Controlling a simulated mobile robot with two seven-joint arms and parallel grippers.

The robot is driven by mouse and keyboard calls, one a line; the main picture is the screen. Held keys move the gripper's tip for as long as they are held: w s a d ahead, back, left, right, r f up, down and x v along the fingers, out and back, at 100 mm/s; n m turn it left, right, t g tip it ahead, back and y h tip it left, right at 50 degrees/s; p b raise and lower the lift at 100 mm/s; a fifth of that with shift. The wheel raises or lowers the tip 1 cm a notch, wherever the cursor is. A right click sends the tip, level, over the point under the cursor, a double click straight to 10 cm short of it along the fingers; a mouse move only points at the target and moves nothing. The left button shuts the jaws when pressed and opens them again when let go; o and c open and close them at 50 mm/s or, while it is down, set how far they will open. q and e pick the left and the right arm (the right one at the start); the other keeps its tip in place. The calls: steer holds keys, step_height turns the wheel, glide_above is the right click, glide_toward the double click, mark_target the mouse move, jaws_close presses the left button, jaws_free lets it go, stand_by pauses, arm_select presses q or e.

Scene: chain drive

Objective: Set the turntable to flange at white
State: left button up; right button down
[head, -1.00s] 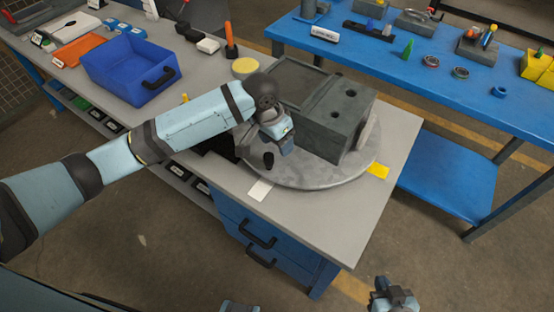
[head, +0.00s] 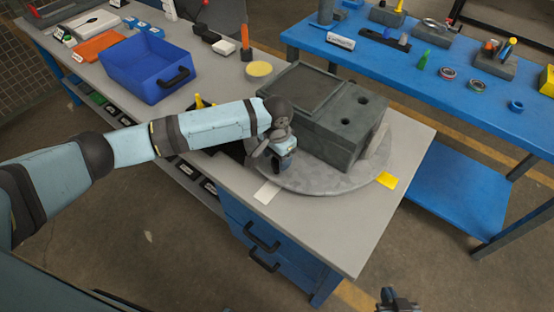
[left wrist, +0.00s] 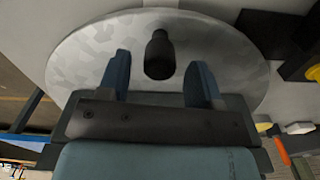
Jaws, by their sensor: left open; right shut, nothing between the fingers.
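The turntable (head: 330,184) is a grey round disc on the grey bench, bearing a dark grey block-shaped housing (head: 345,130). A lighter grey piece, possibly the flange (head: 379,143), stands at the housing's right side, near the yellow mark (head: 386,180). The white mark (head: 267,192) lies at the disc's front left edge. My left gripper (head: 284,164) is low over the disc's left front part. In the left wrist view, its open fingers (left wrist: 158,82) stand either side of a dark upright knob (left wrist: 160,54); contact does not show. My right gripper (head: 397,302) is shut at the bottom edge, partly cut off.
A blue bin (head: 150,68) and an orange tray (head: 103,46) stand farther left on the bench. A yellow disc (head: 259,69) and an orange-handled tool (head: 246,45) are behind the turntable. A blue table (head: 430,85) with several parts stands beyond a floor gap.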

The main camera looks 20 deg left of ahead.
arm_select(q)
steer(key=shift+f, duration=1.05)
